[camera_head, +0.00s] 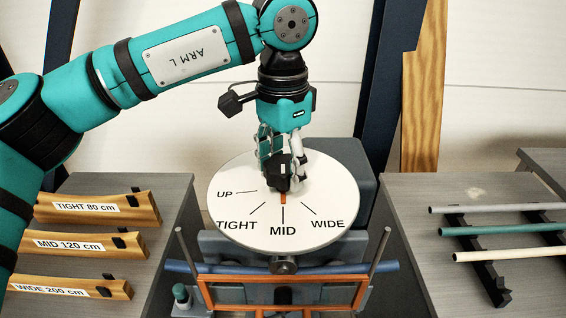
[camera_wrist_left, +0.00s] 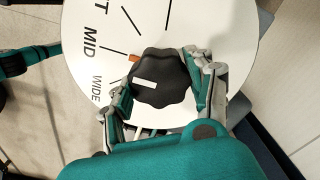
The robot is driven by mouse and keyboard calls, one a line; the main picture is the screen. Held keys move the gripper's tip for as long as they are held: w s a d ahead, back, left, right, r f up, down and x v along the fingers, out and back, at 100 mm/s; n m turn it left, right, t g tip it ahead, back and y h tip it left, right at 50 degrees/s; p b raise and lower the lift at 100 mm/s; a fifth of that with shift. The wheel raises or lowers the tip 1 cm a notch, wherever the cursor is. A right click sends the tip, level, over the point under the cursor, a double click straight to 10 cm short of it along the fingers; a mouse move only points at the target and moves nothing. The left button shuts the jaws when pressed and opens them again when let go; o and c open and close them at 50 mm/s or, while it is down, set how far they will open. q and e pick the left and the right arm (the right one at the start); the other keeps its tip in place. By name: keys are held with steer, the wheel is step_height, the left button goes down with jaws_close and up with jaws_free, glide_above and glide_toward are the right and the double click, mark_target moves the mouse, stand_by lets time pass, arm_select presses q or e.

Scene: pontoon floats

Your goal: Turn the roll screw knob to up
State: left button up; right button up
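The black, lobed roll screw knob (camera_wrist_left: 161,78) sits at the middle of a round white dial (camera_head: 240,215). The dial is marked UP, TIGHT, MID and WIDE, with UP at the left. A small orange pointer (camera_head: 283,198) at the knob's edge lines up with the MID line; it also shows in the wrist view (camera_wrist_left: 134,58). My left gripper (camera_head: 278,160) reaches down over the knob. In the wrist view its fingers (camera_wrist_left: 164,85) sit on opposite sides of the knob and appear to touch it. The head view partly hides the knob behind the fingers. My right gripper is not in view.
An orange frame (camera_head: 283,279) with a blue bar and upright grey rods stands below the dial. A left table holds wooden pieces labelled TIGHT 80 cm (camera_head: 95,209), MID 120 cm and WIDE 200 cm. A right table (camera_head: 415,215) holds three rods on black racks.

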arm_select(q)
steer(key=c, duration=0.5)
